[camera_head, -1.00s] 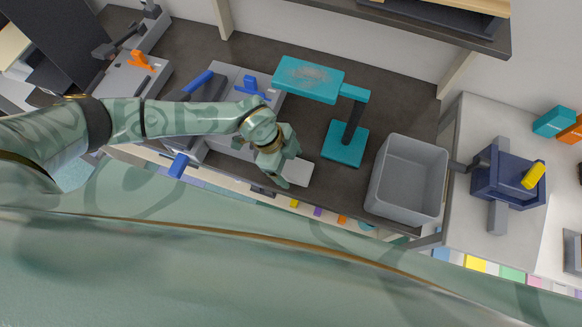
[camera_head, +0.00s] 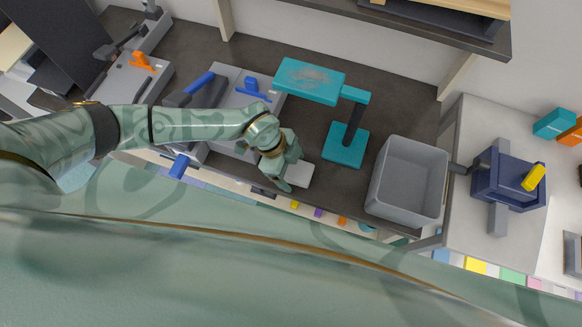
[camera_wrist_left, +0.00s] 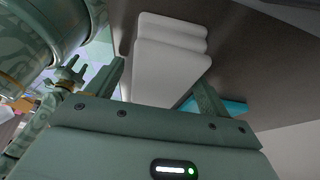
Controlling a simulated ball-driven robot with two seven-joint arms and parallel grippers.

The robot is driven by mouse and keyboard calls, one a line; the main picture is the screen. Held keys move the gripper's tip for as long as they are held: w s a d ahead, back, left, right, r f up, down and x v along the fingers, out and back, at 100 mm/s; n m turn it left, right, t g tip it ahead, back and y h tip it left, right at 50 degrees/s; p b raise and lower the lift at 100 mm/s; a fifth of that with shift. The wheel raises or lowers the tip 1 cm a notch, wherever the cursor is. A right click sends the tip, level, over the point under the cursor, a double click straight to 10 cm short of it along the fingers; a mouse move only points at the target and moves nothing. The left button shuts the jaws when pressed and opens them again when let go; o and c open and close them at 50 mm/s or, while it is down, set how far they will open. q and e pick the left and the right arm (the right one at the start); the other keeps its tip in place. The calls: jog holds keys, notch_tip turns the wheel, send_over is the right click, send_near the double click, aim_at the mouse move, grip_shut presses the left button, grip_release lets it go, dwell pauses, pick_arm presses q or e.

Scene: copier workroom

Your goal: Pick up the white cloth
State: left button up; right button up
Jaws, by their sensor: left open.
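The white cloth (camera_head: 299,174) lies folded in a flat stack on the dark worktop, near its front edge. My left gripper (camera_head: 291,182) is right over it in the head view and hides its left part. In the left wrist view the cloth (camera_wrist_left: 167,66) shows as a layered white block between the two open fingers (camera_wrist_left: 160,88). I cannot tell whether the fingers touch it. A small two-pronged gripper-like part, probably my right gripper (camera_wrist_left: 70,76), shows at the left of the wrist view, too small to judge.
A teal stand (camera_head: 345,145) with a raised plate is just right of the cloth. A grey open bin (camera_head: 408,180) stands further right. Grey devices with blue levers (camera_head: 198,84) are to the left. A navy device (camera_head: 508,180) sits on the pale side table (camera_head: 470,115).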

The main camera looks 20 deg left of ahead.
pick_arm(q)
jog(key=c, duration=1.1)
jog(key=shift+c, duration=0.2)
jog(key=shift+r+b, duration=0.1)
jog(key=shift+b, duration=0.25)
notch_tip(320, 180, up, 3)
jog(key=shift+r+p, duration=0.2)
jog(key=shift+p, duration=0.7)
jog(key=s+a+r+p, duration=0.1)
jog(key=s+r+p, duration=0.4)
jog(key=s+r, duration=0.5)
jog(key=s, duration=0.4)
jog(key=shift+a, duration=0.25)
